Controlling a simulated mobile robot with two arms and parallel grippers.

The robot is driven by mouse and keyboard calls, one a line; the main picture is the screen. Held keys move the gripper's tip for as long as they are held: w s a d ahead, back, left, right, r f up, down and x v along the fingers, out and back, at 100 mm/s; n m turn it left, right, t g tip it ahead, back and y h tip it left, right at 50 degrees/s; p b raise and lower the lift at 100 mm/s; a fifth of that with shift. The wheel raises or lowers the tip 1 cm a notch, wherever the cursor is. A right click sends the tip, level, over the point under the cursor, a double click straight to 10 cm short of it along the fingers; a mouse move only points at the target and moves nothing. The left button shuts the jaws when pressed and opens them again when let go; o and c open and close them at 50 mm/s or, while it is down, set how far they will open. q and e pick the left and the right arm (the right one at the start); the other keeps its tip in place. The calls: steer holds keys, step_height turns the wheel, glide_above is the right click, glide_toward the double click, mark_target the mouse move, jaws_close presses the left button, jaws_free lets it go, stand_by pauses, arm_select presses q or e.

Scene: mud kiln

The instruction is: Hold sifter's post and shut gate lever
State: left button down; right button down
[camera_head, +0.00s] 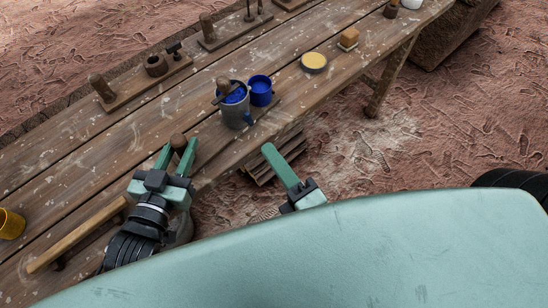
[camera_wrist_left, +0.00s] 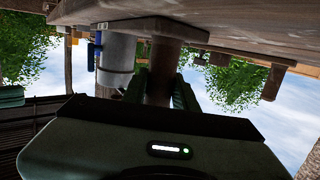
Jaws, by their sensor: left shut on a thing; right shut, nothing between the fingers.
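A brown post with a rounded top (camera_head: 178,141) stands at the front edge of the workbench. My left gripper (camera_head: 177,152) is shut on this post, which also shows between its green fingers in the left wrist view (camera_wrist_left: 161,72). The sifter appears as a grey cylinder (camera_head: 236,115) holding blue material, to the right of the post; it also shows in the left wrist view (camera_wrist_left: 117,60). A small blue part (camera_head: 248,119), possibly the gate lever, is on its right side. My right gripper (camera_head: 268,150) is shut and empty, below and apart from the cylinder, beyond the bench edge.
A blue cup (camera_head: 260,92) stands beside the sifter. A round yellow-topped dish (camera_head: 314,62) and a small block (camera_head: 348,38) lie further right. A wooden rack with pegs (camera_head: 140,82) is at the back. A long wooden handle (camera_head: 75,238) lies at left front.

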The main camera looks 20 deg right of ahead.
arm_select(q)
steer(key=c, duration=1)
jaws_free()
steer(key=v, duration=1)
steer(key=shift+s+f, duration=0.1)
steer(key=shift+s, duration=0.05)
steer(key=shift+v, duration=0.95)
